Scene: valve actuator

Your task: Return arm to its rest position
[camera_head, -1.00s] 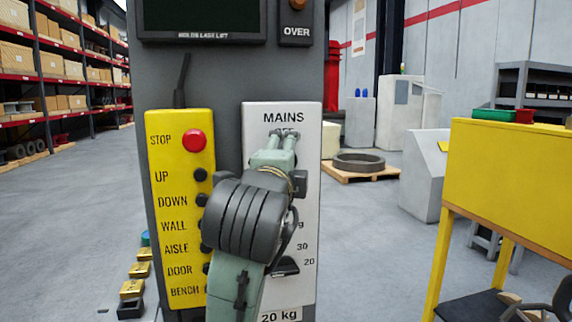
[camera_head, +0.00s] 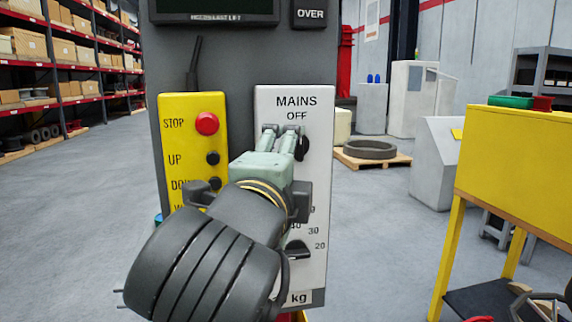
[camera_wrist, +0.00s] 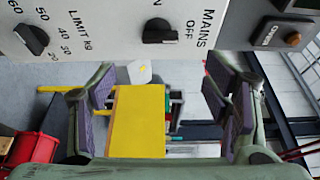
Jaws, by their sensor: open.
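My gripper (camera_head: 284,140) is in front of the white MAINS panel (camera_head: 318,180) in the head view, its fingers pointing at the panel. My dark arm links fill the lower middle and hide part of both panels. In the wrist view my gripper (camera_wrist: 165,95) has its two padded fingers wide apart with nothing held between them. The black MAINS knob (camera_head: 303,148) shows just right of the fingers; in the wrist view the MAINS knob (camera_wrist: 163,32) stands clear beyond the fingertips. I cannot tell the exact gap to the panel.
A yellow button box (camera_head: 192,135) with a red STOP button (camera_head: 207,123) hangs left of the panel. A black limit knob (camera_head: 297,250) sits lower on the panel. A yellow bench (camera_head: 515,155) stands at the right. Open floor lies left, with shelves (camera_head: 60,60) beyond.

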